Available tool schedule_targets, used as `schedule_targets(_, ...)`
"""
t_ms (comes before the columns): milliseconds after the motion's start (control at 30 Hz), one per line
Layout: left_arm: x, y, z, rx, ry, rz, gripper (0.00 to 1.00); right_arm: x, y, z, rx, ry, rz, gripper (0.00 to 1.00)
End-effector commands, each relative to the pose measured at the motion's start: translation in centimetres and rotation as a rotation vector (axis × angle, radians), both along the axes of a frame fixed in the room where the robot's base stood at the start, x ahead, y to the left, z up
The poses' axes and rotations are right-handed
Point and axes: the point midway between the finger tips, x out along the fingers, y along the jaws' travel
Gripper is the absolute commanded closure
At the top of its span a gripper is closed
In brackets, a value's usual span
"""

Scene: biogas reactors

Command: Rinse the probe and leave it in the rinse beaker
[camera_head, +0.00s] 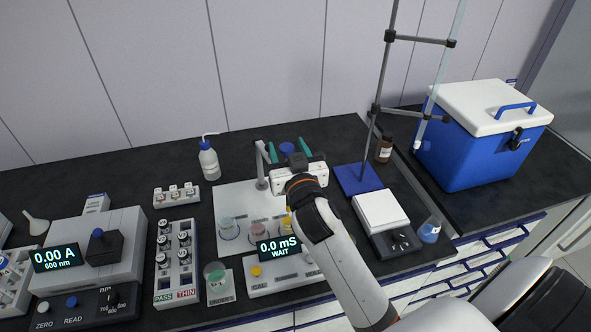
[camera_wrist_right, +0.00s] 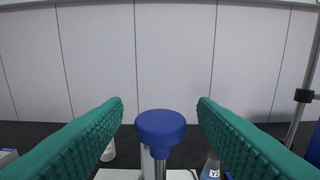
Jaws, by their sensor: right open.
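The probe (camera_wrist_right: 161,126) has a round blue cap on a metal shaft. It stands upright between the green fingers of my right gripper (camera_wrist_right: 160,110), which is open, with a gap on both sides. In the head view its blue cap (camera_head: 287,147) shows between the fingertips of my right gripper (camera_head: 290,150); the wrist hides its lower part. Beakers with greenish (camera_head: 229,229), pink (camera_head: 259,231) and yellow (camera_head: 287,224) contents stand on a white board (camera_head: 228,197). Another beaker (camera_head: 215,275) stands nearer the front. I cannot read which is the rinse beaker. My left gripper is out of view.
A grey post (camera_head: 262,165) stands left of my gripper. A meter (camera_head: 280,247) reads 0.0 mS WAIT. A wash bottle (camera_head: 208,160) stands behind. A tall stand (camera_head: 359,180), a balance (camera_head: 381,212) and a blue cooler (camera_head: 478,145) are at right.

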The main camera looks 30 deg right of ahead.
Motion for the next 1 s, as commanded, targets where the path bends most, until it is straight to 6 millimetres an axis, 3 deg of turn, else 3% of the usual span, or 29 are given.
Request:
schedule_targets(200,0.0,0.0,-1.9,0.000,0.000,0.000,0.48,-4.7,1.4,-0.4,0.002,-0.001,0.001,0.47)
schedule_targets(400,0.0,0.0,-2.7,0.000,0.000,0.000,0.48,-7.4,2.1,-0.2,0.000,0.000,0.000,0.47)
schedule_targets(800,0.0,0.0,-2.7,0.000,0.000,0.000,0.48,-8.3,2.3,0.0,0.000,-0.002,0.000,0.47)
schedule_targets(867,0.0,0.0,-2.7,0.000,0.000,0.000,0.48,-8.3,2.3,-0.1,0.001,0.003,0.000,0.57)
schedule_targets(967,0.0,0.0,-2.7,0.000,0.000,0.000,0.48,-8.7,2.3,-1.9,0.009,0.078,0.003,0.57)
schedule_targets(1000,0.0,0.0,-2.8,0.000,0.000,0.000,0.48,-9.2,2.3,-3.4,0.015,0.139,0.007,0.57)
